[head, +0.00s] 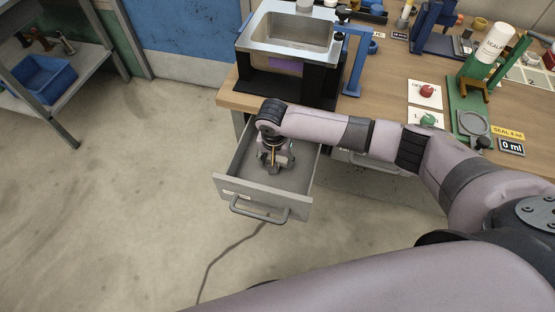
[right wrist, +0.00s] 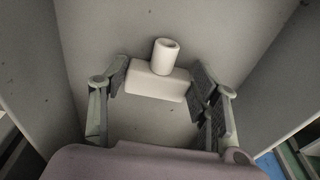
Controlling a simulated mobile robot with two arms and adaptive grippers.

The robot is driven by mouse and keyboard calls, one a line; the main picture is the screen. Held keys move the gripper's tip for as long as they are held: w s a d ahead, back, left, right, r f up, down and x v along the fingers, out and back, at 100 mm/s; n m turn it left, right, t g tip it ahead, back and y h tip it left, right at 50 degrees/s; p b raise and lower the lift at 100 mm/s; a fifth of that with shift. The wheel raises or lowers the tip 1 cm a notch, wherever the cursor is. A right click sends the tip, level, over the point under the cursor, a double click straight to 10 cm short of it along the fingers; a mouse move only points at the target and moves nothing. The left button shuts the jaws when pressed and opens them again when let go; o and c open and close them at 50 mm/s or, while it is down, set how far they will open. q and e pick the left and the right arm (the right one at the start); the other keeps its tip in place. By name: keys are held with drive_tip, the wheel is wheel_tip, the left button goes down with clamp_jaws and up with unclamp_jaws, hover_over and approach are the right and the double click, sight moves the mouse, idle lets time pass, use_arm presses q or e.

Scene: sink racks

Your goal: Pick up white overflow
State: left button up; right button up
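The white overflow (right wrist: 157,80), a small block with a short round tube on top, lies on the drawer floor in the right wrist view. My right gripper (right wrist: 160,82) is open, with one finger on each side of the block. The fingertips are close to its ends; contact is hard to make out. In the head view my right gripper (head: 275,160) points down inside the open grey drawer (head: 262,198), and the overflow is not clearly visible there. My left gripper is not in view.
The drawer walls surround my right gripper. Above it, a metal sink (head: 290,32) stands on a black stand on the wooden bench (head: 390,90). A red button (head: 427,91), a green button (head: 428,119) and a sealant bottle (head: 493,44) are to the right. A blue bin (head: 43,78) sits on a shelf at left.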

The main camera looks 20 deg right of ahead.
drive_tip(key=c, duration=0.6)
drive_tip(key=shift+r, duration=0.1)
